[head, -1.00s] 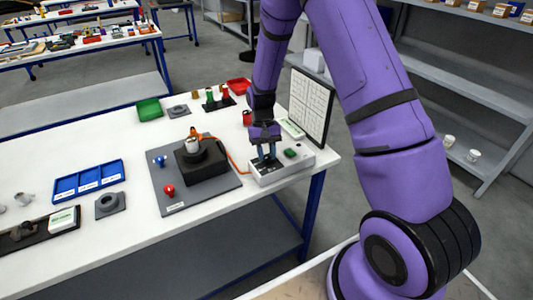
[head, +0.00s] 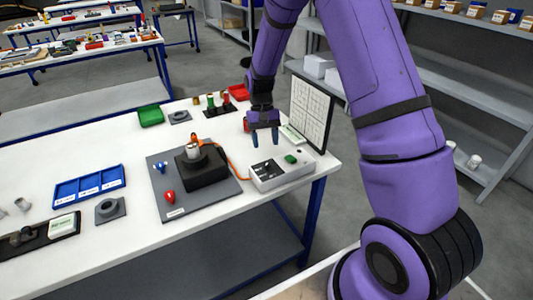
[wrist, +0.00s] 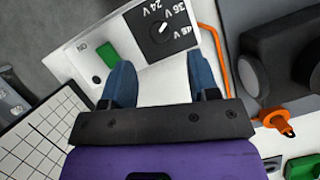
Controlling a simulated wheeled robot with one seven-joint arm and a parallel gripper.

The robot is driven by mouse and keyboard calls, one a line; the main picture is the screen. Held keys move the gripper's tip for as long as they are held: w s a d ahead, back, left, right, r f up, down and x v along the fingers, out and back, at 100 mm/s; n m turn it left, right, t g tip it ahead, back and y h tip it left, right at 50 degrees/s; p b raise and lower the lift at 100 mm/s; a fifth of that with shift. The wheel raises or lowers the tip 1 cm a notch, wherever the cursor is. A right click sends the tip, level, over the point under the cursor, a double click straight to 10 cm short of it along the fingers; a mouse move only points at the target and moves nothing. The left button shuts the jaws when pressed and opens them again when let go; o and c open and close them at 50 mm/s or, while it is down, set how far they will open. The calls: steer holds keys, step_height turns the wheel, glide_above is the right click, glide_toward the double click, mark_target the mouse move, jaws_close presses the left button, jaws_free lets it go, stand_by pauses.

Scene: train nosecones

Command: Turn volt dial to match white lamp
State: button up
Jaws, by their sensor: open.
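The white control box (head: 283,174) sits near the right end of the table. Its volt dial (wrist: 161,29) is a dark round knob on a black plate marked 24 V, 36 V and 48 V in the wrist view. A short white mark on the knob slants toward the upper right, seemingly toward 36 V. The dial is small and unclear in the head view (head: 265,168). My gripper (head: 267,145) is open and empty above the box, fingers apart from the dial; it also shows in the wrist view (wrist: 162,76). I cannot make out a white lamp clearly.
A green button (wrist: 103,54) is on the same box. An orange cable (head: 234,163) runs from the box to a black block (head: 203,175) on a grey mat (head: 218,197). A gridded panel (head: 310,112) stands close behind the box.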

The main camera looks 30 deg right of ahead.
steer(key=shift+v, duration=2.1)
steer(key=s+r+n+t, duration=0.1)
steer(key=s+r+t, duration=0.1)
steer(key=s+r, duration=0.6)
steer(key=s+r+t, duration=0.2)
steer(key=s+r, duration=0.2)
steer(key=r, duration=0.8)
steer(key=s+r+t, duration=0.2)
steer(key=s+r, duration=0.1)
steer(key=s, duration=0.6)
steer(key=s+r+n+t+h, duration=0.1)
steer(key=s+r+t, duration=0.2)
steer(key=s, duration=0.7)
steer(key=shift+a+r+n, duration=0.3)
steer(key=shift+a, duration=0.2)
